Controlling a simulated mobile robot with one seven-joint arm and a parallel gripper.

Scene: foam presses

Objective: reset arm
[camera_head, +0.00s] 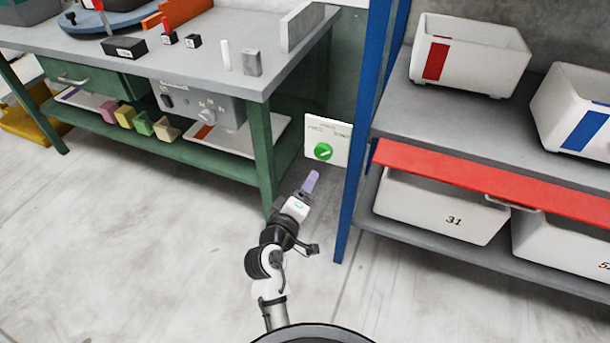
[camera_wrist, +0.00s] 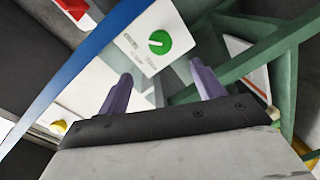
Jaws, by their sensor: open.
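My gripper (camera_head: 310,182) is at the end of my arm, low in front of the gap between the green workbench and the blue shelf post. In the wrist view my gripper (camera_wrist: 160,80) shows two purple fingers spread apart with nothing between them. A white panel with a round green knob (camera_head: 323,151) is just beyond the fingertips in the head view. The green knob (camera_wrist: 159,42) also shows in the wrist view, above and between the fingers, apart from them.
The workbench (camera_head: 200,60) stands at left with small blocks on top and coloured pieces on its lower shelf. The blue post (camera_head: 362,130) and shelf rack with white bins (camera_head: 440,207) stand close at right. The floor (camera_head: 130,240) at left is clear.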

